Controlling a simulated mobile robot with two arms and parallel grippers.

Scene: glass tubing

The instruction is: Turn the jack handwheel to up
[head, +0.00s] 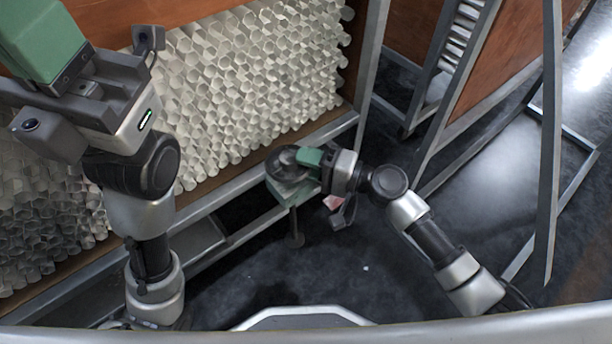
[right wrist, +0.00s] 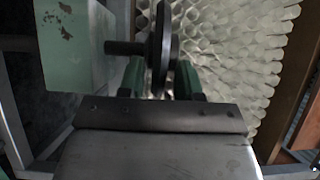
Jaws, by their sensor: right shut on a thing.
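The jack is a green, worn housing (head: 288,188) low beside the rack, with a dark round handwheel (head: 281,160) at its top. In the right wrist view the handwheel (right wrist: 160,45) shows edge-on as a dark disc with a shaft, beside the green housing (right wrist: 75,45). My right gripper (head: 304,157) reaches the handwheel from the right. Its green fingers (right wrist: 158,80) stand on either side of the rim and are shut on it. My left gripper (head: 42,35) is raised at the upper left, away from the jack. Its fingertips are cut off by the frame edge.
A rack of stacked glass tubes (head: 250,85) fills the back and left. Its grey metal rail (head: 210,205) runs close beside the jack. Metal frame posts (head: 548,150) stand at the right. The dark floor (head: 350,265) in front of the jack is mostly clear.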

